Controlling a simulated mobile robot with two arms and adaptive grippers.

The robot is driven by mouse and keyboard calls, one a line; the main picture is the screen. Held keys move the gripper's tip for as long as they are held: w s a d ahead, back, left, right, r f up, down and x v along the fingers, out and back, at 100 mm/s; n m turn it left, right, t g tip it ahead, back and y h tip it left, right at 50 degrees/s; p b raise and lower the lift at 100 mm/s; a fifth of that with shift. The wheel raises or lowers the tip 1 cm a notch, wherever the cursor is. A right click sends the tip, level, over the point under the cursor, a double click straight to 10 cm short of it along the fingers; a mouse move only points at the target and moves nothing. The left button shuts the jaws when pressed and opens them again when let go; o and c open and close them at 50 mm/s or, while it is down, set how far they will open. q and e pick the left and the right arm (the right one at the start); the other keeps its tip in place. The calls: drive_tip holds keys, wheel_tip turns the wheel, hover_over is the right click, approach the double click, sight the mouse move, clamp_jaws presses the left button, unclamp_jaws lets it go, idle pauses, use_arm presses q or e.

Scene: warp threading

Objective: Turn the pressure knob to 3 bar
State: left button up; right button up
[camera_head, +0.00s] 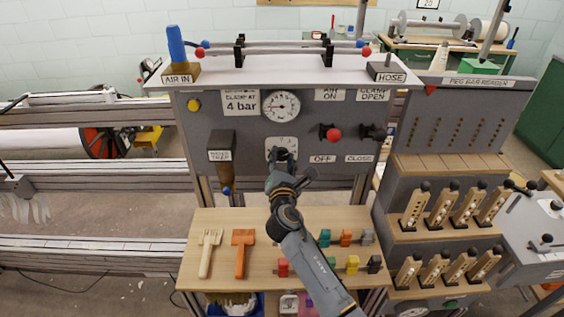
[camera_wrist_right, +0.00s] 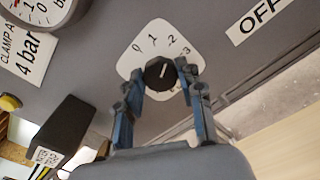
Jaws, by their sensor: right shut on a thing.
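The pressure knob (camera_wrist_right: 160,73) is black and round with a white pointer line, set on a white dial plate (camera_wrist_right: 135,63) marked 0, 1, 2 and 3. The line points up and slightly right in the right wrist view, roughly between 1 and 2. My right gripper (camera_wrist_right: 160,80) is shut on the knob, one finger on each side. In the head view, the gripper (camera_head: 281,158) covers the knob and the lower part of the dial plate (camera_head: 272,143). My left gripper is not in view.
The round gauge (camera_head: 281,107) sits above the dial, beside the "4 bar" sign (camera_head: 241,103). A red knob (camera_head: 333,134) is to the right. The black water trap (camera_head: 221,145) is to the left.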

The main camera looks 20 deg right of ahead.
drive_tip(key=m+b, duration=0.2)
drive_tip(key=m, duration=0.2)
drive_tip(key=shift+f+m, duration=0.15)
drive_tip(key=shift+m, duration=0.15)
drive_tip(key=shift+m+b, duration=0.5)
drive_tip(key=shift+m, duration=0.8)
drive_tip(key=o, duration=1.2)
drive_tip(key=shift+c, duration=0.2)
drive_tip(key=shift+s, duration=0.1)
drive_tip(key=v, duration=1.2)
